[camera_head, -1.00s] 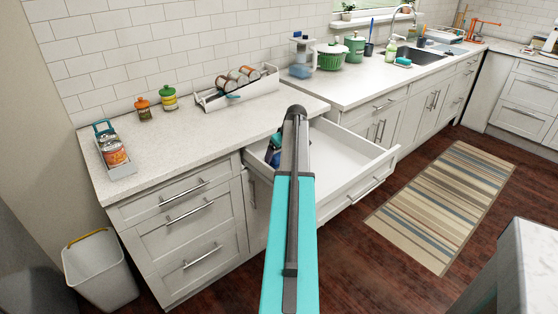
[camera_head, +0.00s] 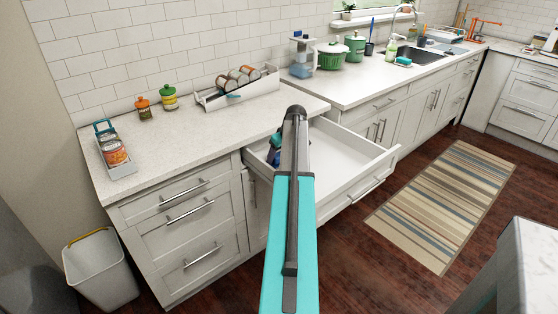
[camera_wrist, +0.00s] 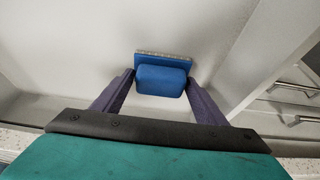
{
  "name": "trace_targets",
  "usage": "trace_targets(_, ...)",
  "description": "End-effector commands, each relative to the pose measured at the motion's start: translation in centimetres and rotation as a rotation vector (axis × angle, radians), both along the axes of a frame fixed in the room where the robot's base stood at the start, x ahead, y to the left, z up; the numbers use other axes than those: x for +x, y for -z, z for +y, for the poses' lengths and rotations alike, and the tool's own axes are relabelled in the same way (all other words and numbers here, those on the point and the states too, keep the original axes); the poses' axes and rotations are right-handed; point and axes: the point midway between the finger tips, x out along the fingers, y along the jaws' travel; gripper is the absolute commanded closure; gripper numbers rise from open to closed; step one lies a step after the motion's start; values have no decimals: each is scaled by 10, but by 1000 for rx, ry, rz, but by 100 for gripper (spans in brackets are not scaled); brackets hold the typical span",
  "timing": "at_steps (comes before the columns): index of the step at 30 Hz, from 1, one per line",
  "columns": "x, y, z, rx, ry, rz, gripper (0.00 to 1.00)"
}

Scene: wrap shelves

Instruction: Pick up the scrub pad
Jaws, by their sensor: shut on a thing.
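The scrub pad (camera_wrist: 161,79) is a blue block with a grey, rough-looking strip along its far edge, in the middle of the wrist view. My gripper (camera_wrist: 160,84) has its two dark purple fingers on either side of the blue block, shut on it. In the head view my arm covers most of the gripper, and a dark blue part (camera_head: 274,150) shows beside the arm in the open drawer (camera_head: 350,195). The scrub pad itself cannot be made out there. The drawer's pale floor lies behind the pad in the wrist view.
The drawer's side wall (camera_wrist: 262,45) is close on the right in the wrist view. The counter (camera_head: 215,125) above holds a white rack of cans (camera_head: 240,95), two jars and a caddy (camera_head: 113,150). A striped rug (camera_head: 445,205) lies on the floor.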

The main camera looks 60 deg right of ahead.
Motion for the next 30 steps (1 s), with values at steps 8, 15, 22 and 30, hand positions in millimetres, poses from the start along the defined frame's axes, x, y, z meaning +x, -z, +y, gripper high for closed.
trace_targets(8,0,-4,0,0,0,0,60)
trace_targets(15,0,-23,-1,-2,2,-1,60)
trace_targets(22,0,-55,-1,-2,1,-1,60)
trace_targets(30,0,-89,-1,-1,1,-1,60)
